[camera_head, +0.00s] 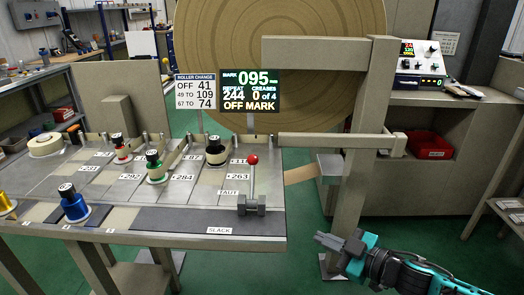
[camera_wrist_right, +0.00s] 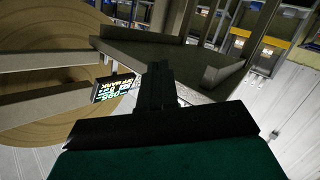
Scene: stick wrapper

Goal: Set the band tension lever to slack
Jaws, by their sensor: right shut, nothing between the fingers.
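The band tension lever (camera_head: 252,178) has a red ball knob and a thin metal rod rising from a grey pivot block near the table's right front corner. The rod stands nearly upright. A TAUT label (camera_head: 228,192) lies just left of the rod, and a SLACK label (camera_head: 219,230) lies nearer the front edge. My right gripper (camera_head: 322,240) is shut and empty, in the air right of the table corner, apart from the lever. Its closed fingers (camera_wrist_right: 155,85) also show in the right wrist view, where I cannot make out the lever. My left gripper is not in view.
The table holds several coloured rollers, including a blue one (camera_head: 74,207) and a green one (camera_head: 154,168). A display (camera_head: 250,91) reads OFF MARK. A beige post (camera_head: 365,150) with a horizontal arm (camera_head: 310,140) stands right of the lever.

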